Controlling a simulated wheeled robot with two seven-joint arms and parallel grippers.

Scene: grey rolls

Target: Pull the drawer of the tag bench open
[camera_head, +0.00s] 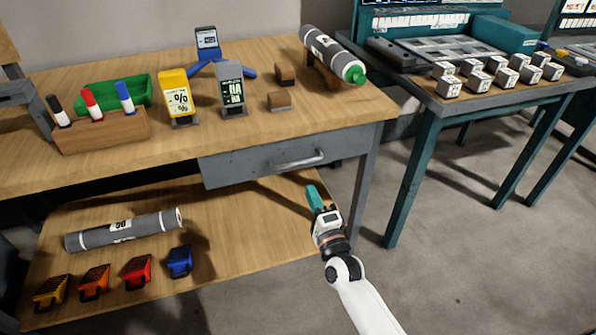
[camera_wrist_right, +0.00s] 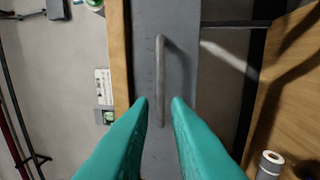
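The tag bench (camera_head: 230,130) is a wooden-topped bench with a lower shelf. Its grey drawer (camera_head: 240,168) sits under the right part of the top and looks closed. The drawer's metal bar handle (camera_head: 300,160) also shows in the right wrist view (camera_wrist_right: 160,75). My right gripper (camera_head: 314,197) has teal fingers and is below and in front of the handle in the head view. In the right wrist view the fingers (camera_wrist_right: 160,102) are apart, with the handle's near end in line with the gap. I cannot tell whether they touch it. My left gripper is out of view.
On the bench top stand a marker block (camera_head: 105,132), a green tray (camera_head: 115,92), tag stands and a grey roll (camera_head: 332,54). Another roll (camera_head: 125,230) and several coloured clips lie on the shelf. A teal-legged table (camera_head: 425,130) stands right; floor between is clear.

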